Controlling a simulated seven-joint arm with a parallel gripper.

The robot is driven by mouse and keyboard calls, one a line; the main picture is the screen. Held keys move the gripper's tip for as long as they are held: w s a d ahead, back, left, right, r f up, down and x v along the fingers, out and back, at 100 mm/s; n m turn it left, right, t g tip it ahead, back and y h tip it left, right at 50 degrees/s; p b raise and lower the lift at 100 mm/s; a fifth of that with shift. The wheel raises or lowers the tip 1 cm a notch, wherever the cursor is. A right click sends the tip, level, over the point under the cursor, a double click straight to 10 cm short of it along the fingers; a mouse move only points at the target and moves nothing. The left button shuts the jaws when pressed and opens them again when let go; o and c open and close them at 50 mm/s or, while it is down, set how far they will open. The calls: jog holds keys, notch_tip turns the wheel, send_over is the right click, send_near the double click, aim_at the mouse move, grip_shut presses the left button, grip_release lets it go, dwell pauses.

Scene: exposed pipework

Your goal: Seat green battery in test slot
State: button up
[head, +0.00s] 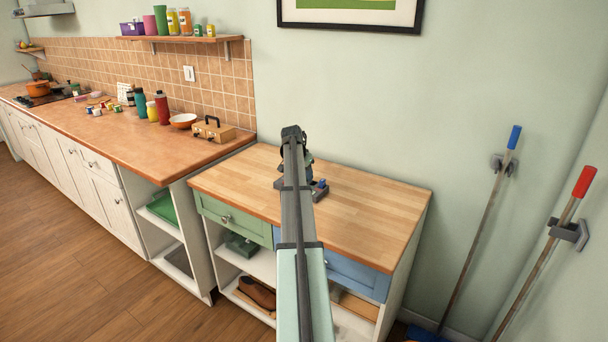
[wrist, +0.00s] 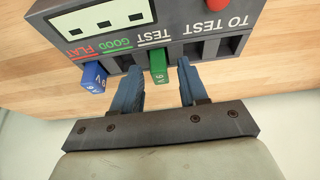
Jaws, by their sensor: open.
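The dark grey battery tester (wrist: 130,40) has a row of slots marked FLAT, GOOD, TEST and TO TEST in the wrist view. The green battery (wrist: 158,66) stands in the mouth of the TEST slot with its outer end sticking out; its depth in the slot cannot be told. My gripper (wrist: 159,74) is open, with one blue finger on each side of the green battery and a gap to each. In the head view, my arm hides most of the tester (head: 320,190) and my gripper.
A blue battery (wrist: 93,76) sticks out of the FLAT slot. The GOOD slot (wrist: 123,60) and both TO TEST slots (wrist: 230,46) look empty. The tester stands on a wooden worktop (head: 375,210), clear at right. A wooden box (head: 213,131) stands on the left counter.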

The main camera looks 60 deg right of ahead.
jog(key=shift+r, duration=0.1)
jog(key=v, duration=1.2)
dwell(0.4)
